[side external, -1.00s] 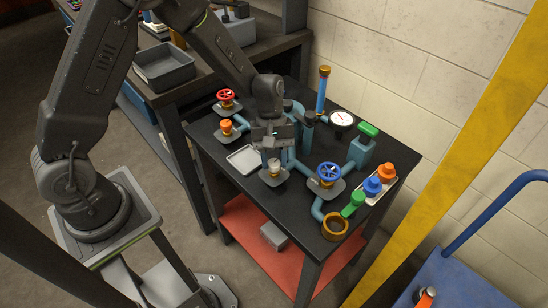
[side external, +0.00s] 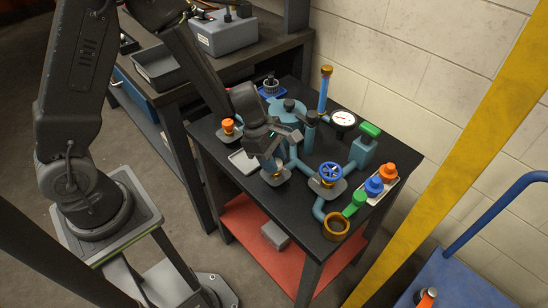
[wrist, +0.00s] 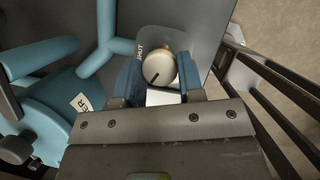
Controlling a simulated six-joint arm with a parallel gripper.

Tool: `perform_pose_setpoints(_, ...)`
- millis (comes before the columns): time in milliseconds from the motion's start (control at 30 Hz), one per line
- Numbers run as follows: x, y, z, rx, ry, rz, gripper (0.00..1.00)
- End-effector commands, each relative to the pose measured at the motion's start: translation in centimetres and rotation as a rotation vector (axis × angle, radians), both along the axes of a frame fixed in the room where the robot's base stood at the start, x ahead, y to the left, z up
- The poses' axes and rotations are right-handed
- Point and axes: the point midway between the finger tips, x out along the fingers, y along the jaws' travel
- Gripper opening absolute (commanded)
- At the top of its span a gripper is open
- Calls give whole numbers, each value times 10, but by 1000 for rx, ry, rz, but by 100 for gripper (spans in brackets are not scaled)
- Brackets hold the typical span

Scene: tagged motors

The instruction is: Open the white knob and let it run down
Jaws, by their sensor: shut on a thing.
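The white knob (wrist: 160,68) is a round white cap with a black pointer line, on a brass stem. In the wrist view it sits between the blue-padded fingers of my gripper (wrist: 159,84), which is shut on it. A label reading "SHUT" (wrist: 141,52) is on the plate at its upper left; the pointer line points lower left, away from the label. In the side view my gripper (side external: 272,162) is tilted over the knob's grey plate (side external: 275,179) and hides most of the knob.
A blue handwheel (side external: 330,171) stands close on the right, an orange knob (side external: 228,126) on the left. Blue pipes, a gauge (side external: 343,120) and a green-topped valve (side external: 369,131) lie behind. A tray (side external: 243,160) lies left of the knob. Colored caps (side external: 374,186) line the right edge.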

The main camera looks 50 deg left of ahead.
Motion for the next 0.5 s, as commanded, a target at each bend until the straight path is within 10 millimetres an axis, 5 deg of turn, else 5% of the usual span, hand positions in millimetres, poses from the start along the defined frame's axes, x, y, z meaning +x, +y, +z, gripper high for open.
perform_pose_setpoints(500,-2,-2,0,1,-2,362,12)
